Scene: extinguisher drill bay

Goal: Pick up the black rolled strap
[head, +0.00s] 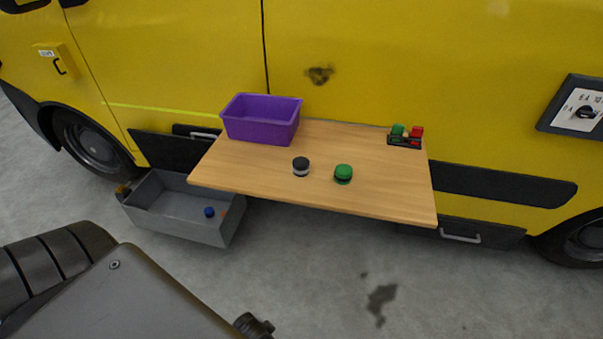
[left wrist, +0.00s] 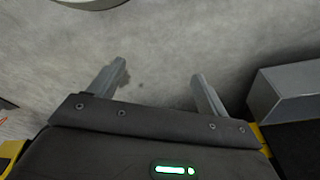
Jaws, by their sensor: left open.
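The black rolled strap (head: 301,166), with a pale band round its lower part, sits on the wooden table (head: 390,185) near its front middle. A green rolled strap (head: 343,174) sits just to its right, apart from it. My left gripper (left wrist: 162,82) shows in the left wrist view, its two fingers spread apart with nothing between them, over bare grey floor. The strap does not show in that view. In the head view part of my arm is at the lower left, away from the table. My right gripper is in neither view.
A purple bin (head: 262,127) stands at the table's back left. A small rack with green and red items (head: 405,136) is at the back right. An open grey drawer (head: 180,222) holding a blue item juts out below left. The yellow vehicle (head: 350,60) closes off the back.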

